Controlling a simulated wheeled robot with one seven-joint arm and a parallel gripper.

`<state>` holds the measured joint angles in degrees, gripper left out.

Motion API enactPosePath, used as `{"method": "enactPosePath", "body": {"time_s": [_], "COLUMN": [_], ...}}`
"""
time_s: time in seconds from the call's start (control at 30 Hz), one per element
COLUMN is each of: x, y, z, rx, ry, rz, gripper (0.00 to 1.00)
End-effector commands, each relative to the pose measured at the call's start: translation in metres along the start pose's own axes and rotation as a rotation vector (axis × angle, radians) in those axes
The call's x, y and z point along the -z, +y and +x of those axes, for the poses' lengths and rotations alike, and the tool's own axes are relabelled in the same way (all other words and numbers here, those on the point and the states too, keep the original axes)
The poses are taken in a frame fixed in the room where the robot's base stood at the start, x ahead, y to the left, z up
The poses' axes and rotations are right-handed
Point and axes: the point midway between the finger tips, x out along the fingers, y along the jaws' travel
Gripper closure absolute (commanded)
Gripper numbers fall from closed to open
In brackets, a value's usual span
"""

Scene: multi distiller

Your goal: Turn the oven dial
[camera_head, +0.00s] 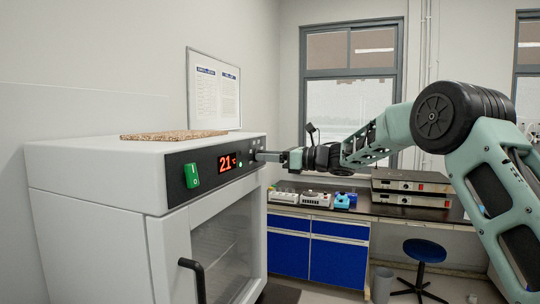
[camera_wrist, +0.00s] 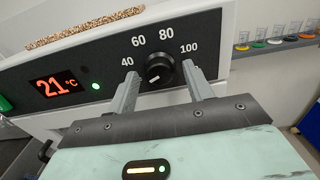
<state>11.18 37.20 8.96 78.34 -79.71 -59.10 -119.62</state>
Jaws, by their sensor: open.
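The white oven (camera_head: 90,205) stands at the left in the head view, with a dark control panel and a red display (camera_head: 229,162) reading 21 °C. The black round dial (camera_wrist: 158,70) shows in the wrist view, with the numbers 40, 60, 80 and 100 around it and a white mark at its lower left. My gripper (camera_wrist: 160,80) is open, with one finger on each side of the dial. A small gap shows on both sides; whether the fingers touch the dial's edge is unclear. In the head view my gripper (camera_head: 272,156) hides the dial.
A green switch (camera_head: 192,175) is on the panel's left, and the oven door has a black handle (camera_head: 192,275). A cork-like board (camera_head: 175,135) lies on the oven top. A bench (camera_head: 350,208) with blue drawers and instruments stands behind. A stool (camera_head: 424,252) is at the right.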

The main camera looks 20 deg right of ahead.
Motion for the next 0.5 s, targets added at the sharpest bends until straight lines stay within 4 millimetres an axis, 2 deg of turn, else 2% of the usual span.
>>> {"method": "enactPosePath", "body": {"time_s": [0.1,0.27,0.5], "x": [0.0001,0.0000,0.0003], "y": [0.0001,0.0001,0.0003], "z": [-0.0001,-0.0002,-0.0003], "rx": [0.000,0.000,-0.001], "ry": [0.000,0.000,0.000], "rz": [0.000,0.000,0.008], "gripper": [0.49,0.93,0.93]}}
